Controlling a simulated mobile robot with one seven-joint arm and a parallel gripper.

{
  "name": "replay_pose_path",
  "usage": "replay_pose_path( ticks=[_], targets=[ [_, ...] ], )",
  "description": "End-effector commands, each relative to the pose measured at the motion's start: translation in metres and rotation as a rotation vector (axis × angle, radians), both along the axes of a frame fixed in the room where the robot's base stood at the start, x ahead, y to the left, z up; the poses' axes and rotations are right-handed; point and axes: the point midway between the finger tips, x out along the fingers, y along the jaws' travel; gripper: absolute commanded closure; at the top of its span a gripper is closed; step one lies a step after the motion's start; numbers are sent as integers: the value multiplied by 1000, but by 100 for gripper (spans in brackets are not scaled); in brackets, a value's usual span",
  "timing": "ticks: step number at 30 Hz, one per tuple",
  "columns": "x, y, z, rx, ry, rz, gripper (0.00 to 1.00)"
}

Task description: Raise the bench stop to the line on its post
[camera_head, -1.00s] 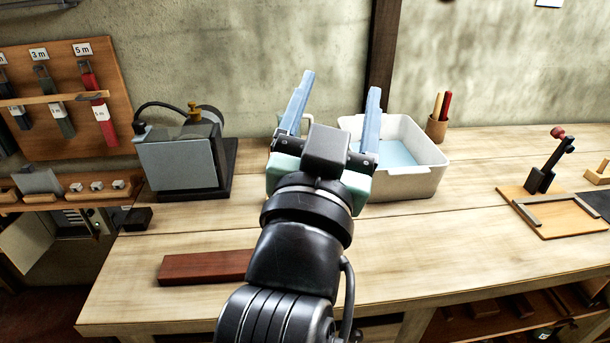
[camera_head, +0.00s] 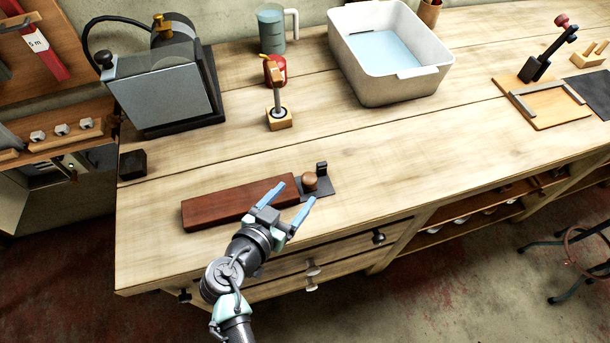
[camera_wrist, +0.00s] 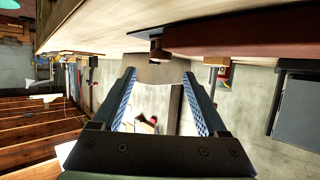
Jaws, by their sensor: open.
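My gripper (camera_head: 294,200) is open and empty at the bench's front edge, its fingers pointing toward a round brown knob (camera_head: 309,179). The knob sits on a dark plate (camera_head: 318,188) with a small black upright (camera_head: 321,168), at the right end of a red-brown board (camera_head: 235,203). This looks like the bench stop; I cannot make out a line on a post. In the wrist view the knob (camera_wrist: 158,46) shows just beyond the open fingertips (camera_wrist: 158,80), apart from them, with the board (camera_wrist: 245,38) beside it.
A wooden-based stand with a metal post (camera_head: 279,115) stands behind, before a red can (camera_head: 275,68). A white tub (camera_head: 390,88), a jug (camera_head: 270,28) and a grey machine (camera_head: 165,92) stand farther back. A small black block (camera_head: 132,164) lies left. The bench middle is clear.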

Motion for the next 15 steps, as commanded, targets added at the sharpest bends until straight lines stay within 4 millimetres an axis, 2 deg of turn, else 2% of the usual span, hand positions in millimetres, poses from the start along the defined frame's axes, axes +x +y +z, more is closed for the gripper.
replay_pose_path(
  ticks=[6,15],
  targets=[
    [32,-16,-12,0,0,-1,24],
    [55,-28,-24,0,-1,0,24]
  ],
)
